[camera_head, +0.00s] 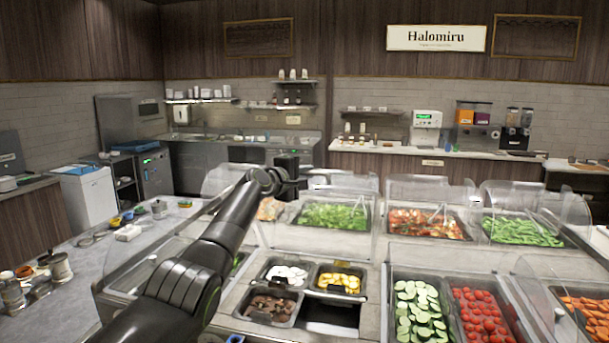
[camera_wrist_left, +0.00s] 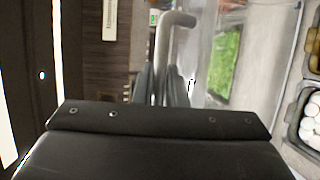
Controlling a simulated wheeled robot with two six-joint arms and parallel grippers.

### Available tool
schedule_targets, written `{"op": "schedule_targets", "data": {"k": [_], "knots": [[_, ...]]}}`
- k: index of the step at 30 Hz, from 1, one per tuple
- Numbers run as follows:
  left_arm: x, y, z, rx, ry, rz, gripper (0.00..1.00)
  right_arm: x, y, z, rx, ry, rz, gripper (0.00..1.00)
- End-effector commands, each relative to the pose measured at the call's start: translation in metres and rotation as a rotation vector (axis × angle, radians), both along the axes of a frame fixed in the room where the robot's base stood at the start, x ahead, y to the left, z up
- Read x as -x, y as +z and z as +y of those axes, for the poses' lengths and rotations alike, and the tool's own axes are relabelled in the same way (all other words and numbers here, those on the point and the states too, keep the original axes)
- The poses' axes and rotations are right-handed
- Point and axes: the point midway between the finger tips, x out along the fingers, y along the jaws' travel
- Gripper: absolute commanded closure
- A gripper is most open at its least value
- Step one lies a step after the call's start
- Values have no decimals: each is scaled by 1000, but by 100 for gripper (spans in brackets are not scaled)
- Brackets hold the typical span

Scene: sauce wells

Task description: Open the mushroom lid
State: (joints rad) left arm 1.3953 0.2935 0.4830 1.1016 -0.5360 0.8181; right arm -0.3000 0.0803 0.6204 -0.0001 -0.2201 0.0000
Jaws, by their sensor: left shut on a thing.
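My left gripper (camera_head: 277,182) is raised above the food counter at the middle of the head view. In the left wrist view its fingers (camera_wrist_left: 165,88) are shut on a grey bent handle (camera_wrist_left: 172,22). A clear panel (camera_wrist_left: 212,60) stands beside the handle there. In the head view a clear curved lid (camera_head: 150,262) shows along the left of my arm, tilted. I cannot tell for sure that the held handle belongs to it. No well is clearly mushrooms: one holds brown pieces (camera_head: 270,307), another white pieces (camera_head: 287,272). My arm hides part of the counter. My right gripper is out of view.
Other clear lids (camera_head: 430,188) stand over wells of greens (camera_head: 335,216) and vegetables on the right. An empty dark well (camera_head: 330,318) lies near the front. Small jars and cups (camera_head: 60,266) stand on the left counter. The space above the counter is free.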

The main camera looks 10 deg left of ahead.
Motion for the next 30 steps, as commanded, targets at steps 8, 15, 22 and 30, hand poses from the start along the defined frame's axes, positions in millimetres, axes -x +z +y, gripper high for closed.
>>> {"op": "schedule_targets", "data": {"k": [8, 15, 22, 30], "knots": [[-1, 0, 0, -3, 1, 3, 100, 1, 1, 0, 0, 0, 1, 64], [-1, 0, 0, -3, 1, 3, 86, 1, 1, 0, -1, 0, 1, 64], [-1, 0, 0, -2, 0, 4, 80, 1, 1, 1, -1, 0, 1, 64], [2, 0, 1, 0, -3, 1, 80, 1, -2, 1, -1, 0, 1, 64]]}}
